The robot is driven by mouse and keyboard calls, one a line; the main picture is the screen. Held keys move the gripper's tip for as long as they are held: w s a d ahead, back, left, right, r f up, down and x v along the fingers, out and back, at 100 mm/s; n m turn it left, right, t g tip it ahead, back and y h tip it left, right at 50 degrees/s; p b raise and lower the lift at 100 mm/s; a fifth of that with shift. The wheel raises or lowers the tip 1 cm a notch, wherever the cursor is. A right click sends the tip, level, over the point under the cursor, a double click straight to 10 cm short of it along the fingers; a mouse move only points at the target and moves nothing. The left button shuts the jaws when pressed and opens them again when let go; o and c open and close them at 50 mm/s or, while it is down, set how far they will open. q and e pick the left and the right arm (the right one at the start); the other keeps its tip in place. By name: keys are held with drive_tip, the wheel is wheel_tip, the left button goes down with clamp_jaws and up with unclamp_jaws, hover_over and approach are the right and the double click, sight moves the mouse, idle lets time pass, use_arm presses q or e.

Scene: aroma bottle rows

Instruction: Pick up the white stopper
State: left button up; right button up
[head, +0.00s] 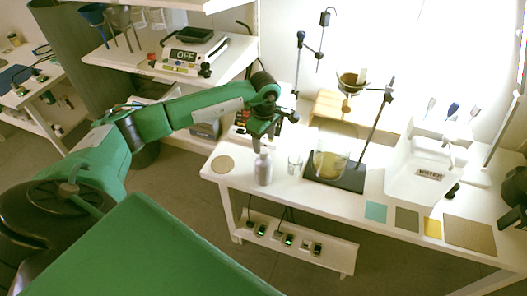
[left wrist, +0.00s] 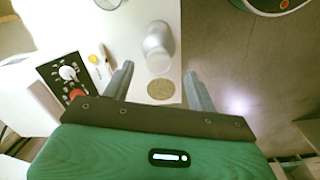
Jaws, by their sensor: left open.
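In the left wrist view, the bottle (left wrist: 156,38) shows from above, with a pale round top, seemingly the white stopper (left wrist: 158,63), facing the camera. My left gripper (left wrist: 159,72) has its fingers spread apart, with the stopper appearing between the fingertips and nothing held. I cannot tell the exact height gap between fingers and stopper. My right gripper is not in view.
A round cork mat (head: 222,164) lies left of the bottle. A small glass (head: 294,165) and a beaker (head: 331,160) on a dark stand base are to its right. A white container (head: 420,175) stands farther right. A shelf with a scale (head: 194,53) is behind.

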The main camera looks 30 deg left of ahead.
sight(263, 150)
use_arm(q)
drive_tip(key=shift+f+p, duration=0.4)
drive_tip(key=shift+f, duration=0.1)
drive_tip(key=f, duration=0.1)
drive_tip(key=f+p, duration=0.1)
drive_tip(key=f, duration=0.1)
drive_tip(key=shift+a+f+p, duration=0.25)
drive_tip(key=shift+p, duration=0.1)
drive_tip(key=shift+f, duration=0.5)
drive_tip(key=c, duration=1.1)
